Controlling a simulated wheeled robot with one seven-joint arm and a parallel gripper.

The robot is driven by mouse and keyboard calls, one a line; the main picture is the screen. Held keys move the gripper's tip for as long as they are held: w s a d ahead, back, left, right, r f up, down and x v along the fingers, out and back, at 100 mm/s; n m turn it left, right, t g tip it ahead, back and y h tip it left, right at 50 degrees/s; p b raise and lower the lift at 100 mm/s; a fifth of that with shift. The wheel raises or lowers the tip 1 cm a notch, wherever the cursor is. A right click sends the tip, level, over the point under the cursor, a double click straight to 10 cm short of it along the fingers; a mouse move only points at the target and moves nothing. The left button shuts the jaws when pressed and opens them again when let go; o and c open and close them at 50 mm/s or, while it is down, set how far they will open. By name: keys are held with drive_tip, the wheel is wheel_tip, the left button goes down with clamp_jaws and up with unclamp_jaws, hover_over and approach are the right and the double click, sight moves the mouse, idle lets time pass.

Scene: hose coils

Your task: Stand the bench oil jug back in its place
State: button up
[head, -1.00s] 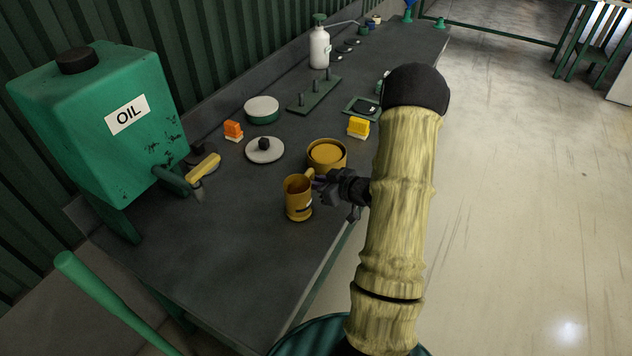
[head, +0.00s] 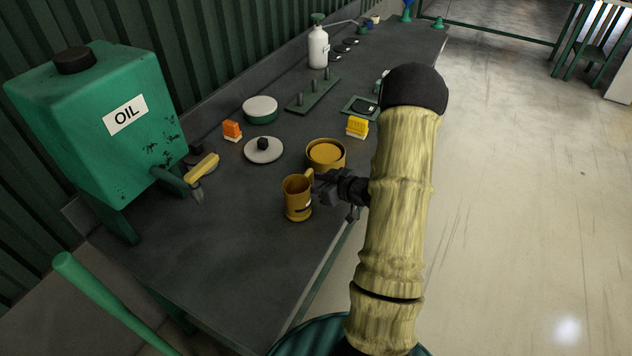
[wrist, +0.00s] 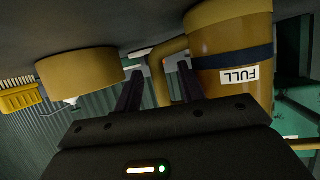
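The oil jug (head: 298,200) is a mustard-yellow mug with a dark band and a side handle. It stands upright on the dark bench near its front edge. In the wrist view the jug (wrist: 235,50) appears upside down, with a white "FULL" label. My gripper (head: 322,187) is at the jug's handle side. In the wrist view the fingers of my gripper (wrist: 160,85) are apart, with the handle (wrist: 160,70) showing in the gap between them. I see no finger pressed on the handle.
A round yellow container (head: 326,155) stands just behind the jug. A green oil tank (head: 95,130) with a tap (head: 178,180) is at the left. A grey lidded disc (head: 263,150), orange block (head: 232,130) and yellow block (head: 357,127) lie farther back. The bench's near left is clear.

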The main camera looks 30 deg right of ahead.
drive_tip(key=shift+p+v, duration=1.7)
drive_tip(key=shift+v, duration=2.25)
drive_tip(key=shift+s+d, duration=0.1)
drive_tip(key=v, duration=1.7)
drive_tip(key=shift+r, duration=0.1)
